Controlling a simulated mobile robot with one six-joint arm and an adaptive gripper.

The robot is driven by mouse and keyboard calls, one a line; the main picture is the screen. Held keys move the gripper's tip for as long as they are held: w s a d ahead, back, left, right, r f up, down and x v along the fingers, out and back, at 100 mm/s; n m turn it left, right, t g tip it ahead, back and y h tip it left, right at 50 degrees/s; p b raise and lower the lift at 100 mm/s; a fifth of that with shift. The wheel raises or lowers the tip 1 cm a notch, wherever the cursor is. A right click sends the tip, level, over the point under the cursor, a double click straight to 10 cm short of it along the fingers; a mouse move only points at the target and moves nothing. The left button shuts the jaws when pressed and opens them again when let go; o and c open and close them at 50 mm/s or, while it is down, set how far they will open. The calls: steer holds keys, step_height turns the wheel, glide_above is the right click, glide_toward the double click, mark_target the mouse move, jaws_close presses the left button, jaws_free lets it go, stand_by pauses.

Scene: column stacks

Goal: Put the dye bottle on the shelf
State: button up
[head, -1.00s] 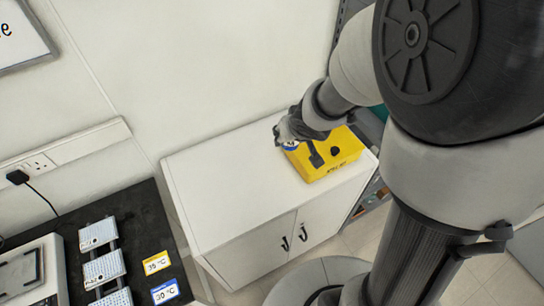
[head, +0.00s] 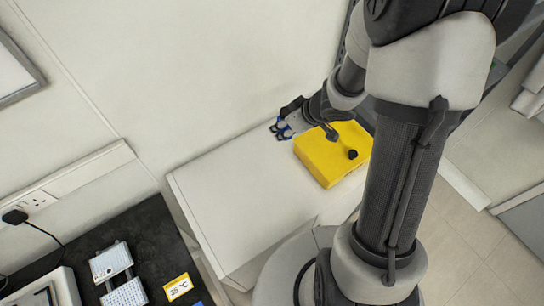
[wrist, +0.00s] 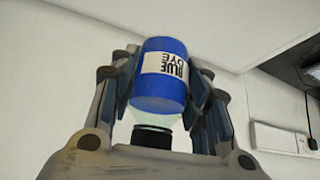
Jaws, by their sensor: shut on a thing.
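The dye bottle (wrist: 163,78) is blue with a white "BLUE DYE" label. In the wrist view it sits between the two fingers of my gripper (wrist: 165,85), its lettering upside down and its black cap towards my palm. The fingers are shut on its sides. In the head view my gripper (head: 283,130) is over the far edge of a white cabinet, left of a yellow box. Blue patches show there, but I cannot tell bottle from finger pads. I cannot make out a shelf for certain.
The yellow box (head: 325,160) with a black knob stands on the white cabinet (head: 235,195), close to my arm. The cabinet top left of it is bare. A dark bench (head: 150,235) with white racks and a yellow temperature sign (head: 178,287) is at lower left.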

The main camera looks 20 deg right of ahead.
step_height(320, 180, down, 20)
steer(key=b, duration=1.4)
steer(key=shift+s+d+r, duration=0.1)
steer(key=shift+s+r, duration=0.05)
steer(key=shift+f, duration=0.2)
steer(key=o, duration=1.2)
steer(key=shift+r, duration=0.1)
